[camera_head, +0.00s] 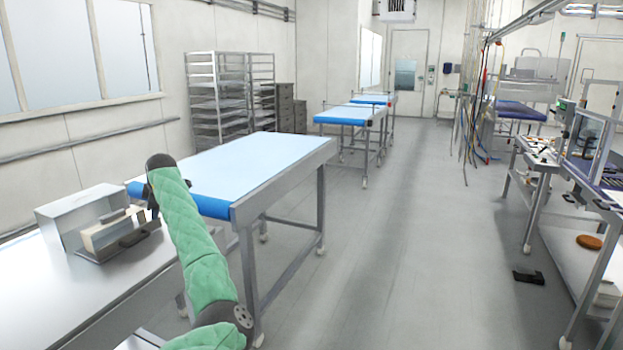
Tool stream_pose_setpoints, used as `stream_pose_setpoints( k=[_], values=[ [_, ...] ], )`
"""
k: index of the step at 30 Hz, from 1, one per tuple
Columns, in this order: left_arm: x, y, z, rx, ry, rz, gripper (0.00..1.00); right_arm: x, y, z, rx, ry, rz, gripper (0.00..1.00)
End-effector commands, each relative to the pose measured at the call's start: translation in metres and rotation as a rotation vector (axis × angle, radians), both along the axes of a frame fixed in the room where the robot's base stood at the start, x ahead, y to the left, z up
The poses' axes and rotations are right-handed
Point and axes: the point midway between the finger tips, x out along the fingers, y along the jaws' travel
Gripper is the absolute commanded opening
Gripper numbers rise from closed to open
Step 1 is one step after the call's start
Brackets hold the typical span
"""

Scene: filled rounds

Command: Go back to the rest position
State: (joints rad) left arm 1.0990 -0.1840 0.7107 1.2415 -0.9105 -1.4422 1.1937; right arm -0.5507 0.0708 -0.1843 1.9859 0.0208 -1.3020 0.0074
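My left arm, in a green quilted sleeve, rises from the bottom of the head view. It ends in a dark wrist above the near corner of the blue-topped table. My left gripper (152,203) shows only as a small dark shape at the wrist, partly hidden by the sleeve. I cannot tell whether its fingers are open or shut, and I see nothing held in it. My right gripper is not in view.
A steel table (50,310) at the left bears a metal box (72,212) and a holder (118,240) with pale contents. A blue-topped conveyor table (250,160) stands beyond. Workbenches (545,165) line the right. The floor (400,260) between is mostly clear.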

Motion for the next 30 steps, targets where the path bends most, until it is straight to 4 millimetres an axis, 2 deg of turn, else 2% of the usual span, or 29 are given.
stream_pose_setpoints(
  k=[9,12,15,19,23,30],
  values=[
    [0.007,-0.016,0.101,0.229,-0.085,-0.445,0.36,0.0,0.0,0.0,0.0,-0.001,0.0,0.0],
    [0.004,-0.025,0.125,0.323,-0.106,-0.559,0.36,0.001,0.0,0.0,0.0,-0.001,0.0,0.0],
    [-0.002,-0.035,0.137,0.43,-0.115,-0.676,0.36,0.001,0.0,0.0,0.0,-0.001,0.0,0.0],
    [-0.011,-0.057,0.134,0.564,-0.109,-0.821,0.36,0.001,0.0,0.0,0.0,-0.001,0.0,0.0],
    [-0.021,-0.08,0.115,0.672,-0.092,-0.944,0.36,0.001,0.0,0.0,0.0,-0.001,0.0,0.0],
    [-0.046,-0.13,0.051,0.8,-0.053,-1.141,0.36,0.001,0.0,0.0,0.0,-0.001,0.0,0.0]
  ],
)
